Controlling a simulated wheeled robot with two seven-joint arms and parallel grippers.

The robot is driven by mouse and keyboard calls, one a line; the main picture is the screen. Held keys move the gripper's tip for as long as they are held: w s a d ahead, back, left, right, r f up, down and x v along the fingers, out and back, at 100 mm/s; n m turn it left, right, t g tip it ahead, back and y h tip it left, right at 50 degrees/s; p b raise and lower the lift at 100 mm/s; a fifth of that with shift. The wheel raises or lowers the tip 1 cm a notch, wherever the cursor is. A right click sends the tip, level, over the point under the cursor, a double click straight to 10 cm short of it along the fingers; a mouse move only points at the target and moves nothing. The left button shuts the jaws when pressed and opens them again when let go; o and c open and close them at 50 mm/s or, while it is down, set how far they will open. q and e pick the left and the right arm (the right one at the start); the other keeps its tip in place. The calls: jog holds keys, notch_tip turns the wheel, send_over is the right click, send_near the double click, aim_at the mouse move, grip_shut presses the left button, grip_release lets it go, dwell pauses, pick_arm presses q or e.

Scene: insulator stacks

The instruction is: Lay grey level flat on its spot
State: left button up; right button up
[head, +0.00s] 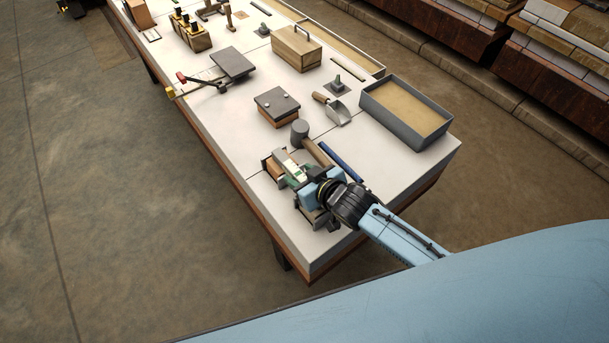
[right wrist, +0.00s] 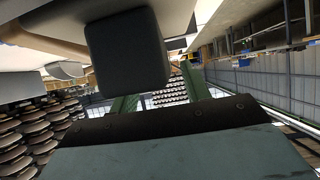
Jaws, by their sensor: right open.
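My right gripper (head: 294,174) is at the near end of the white workbench, low beside a wooden block. A light grey bar (head: 281,156), which looks like the grey level, leans on this block at the gripper's fingers. I cannot tell whether it touches them. In the right wrist view the green fingers (right wrist: 160,92) are apart, with no level visible between them. The level's spot cannot be made out. My left gripper is not in view.
A mallet (head: 299,131) and a blue bar (head: 341,160) lie close beside the gripper. A dark block, probably the mallet head (right wrist: 125,50), fills much of the wrist view. Beyond are a lidded box (head: 277,105), a scoop (head: 338,114) and a grey sand tray (head: 370,116).

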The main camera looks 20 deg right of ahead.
jog(key=shift+r, duration=0.35)
jog(key=shift+s+d+r+p, duration=0.1)
jog(key=shift+s+r+p, duration=0.1)
jog(key=shift+r+p, duration=0.1)
jog(key=p+v, duration=0.1)
jog(key=v, duration=1)
jog(key=shift+s+p, duration=0.25)
jog(key=shift+p, duration=0.05)
